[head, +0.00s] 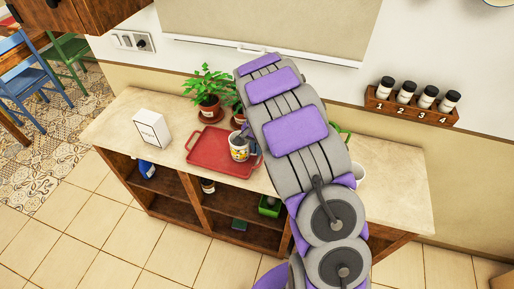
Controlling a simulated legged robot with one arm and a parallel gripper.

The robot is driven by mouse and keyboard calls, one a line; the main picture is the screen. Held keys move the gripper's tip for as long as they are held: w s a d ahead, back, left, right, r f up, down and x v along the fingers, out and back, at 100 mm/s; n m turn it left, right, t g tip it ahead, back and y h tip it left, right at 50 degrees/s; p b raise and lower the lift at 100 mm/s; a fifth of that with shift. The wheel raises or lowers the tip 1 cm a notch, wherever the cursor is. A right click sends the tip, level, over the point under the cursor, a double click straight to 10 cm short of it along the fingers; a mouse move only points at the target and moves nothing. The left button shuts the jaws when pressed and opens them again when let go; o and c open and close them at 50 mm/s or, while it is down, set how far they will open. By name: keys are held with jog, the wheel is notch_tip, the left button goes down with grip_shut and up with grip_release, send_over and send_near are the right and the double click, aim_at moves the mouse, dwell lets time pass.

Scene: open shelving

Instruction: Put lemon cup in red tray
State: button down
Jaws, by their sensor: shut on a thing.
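The lemon cup (239,152), white with a yellow lemon print, is over the right part of the red tray (209,157). I cannot tell whether it rests on the tray or hangs just above it. The red tray lies on the shelf unit's top. My gripper (244,133) is at the cup's upper right side, shut on it. My arm hides most of the gripper and its fingers.
A white box (152,130) stands left of the tray on the countertop (119,126). A potted plant (209,100) stands behind the tray, with another partly hidden by my arm. A numbered rack (411,108) with jars is on the wall. The countertop's right end is clear.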

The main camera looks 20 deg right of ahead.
jog(key=c, duration=1.4)
grip_release()
jog(key=shift+o, duration=1)
jog(key=shift+a, duration=0.2)
notch_tip(320, 180, up, 12)
jog(key=p, duration=0.3)
jog(key=s+r+n, duration=0.1)
jog(key=s+r, duration=0.4)
jog(key=s, duration=0.3)
jog(key=s+a+r+n, duration=0.1)
jog(key=s+a+n, duration=0.1)
jog(key=s, duration=0.8)
jog(key=s+a+r+n+g, duration=0.1)
jog(key=s+n, duration=0.3)
jog(key=s, duration=0.7)
jog(key=s+a+r+n, duration=0.2)
jog(key=s+a, duration=0.1)
jog(key=s, duration=0.7)
jog(key=shift+s+r+n+g, duration=0.15)
jog(key=shift+r+n+g, duration=0.25)
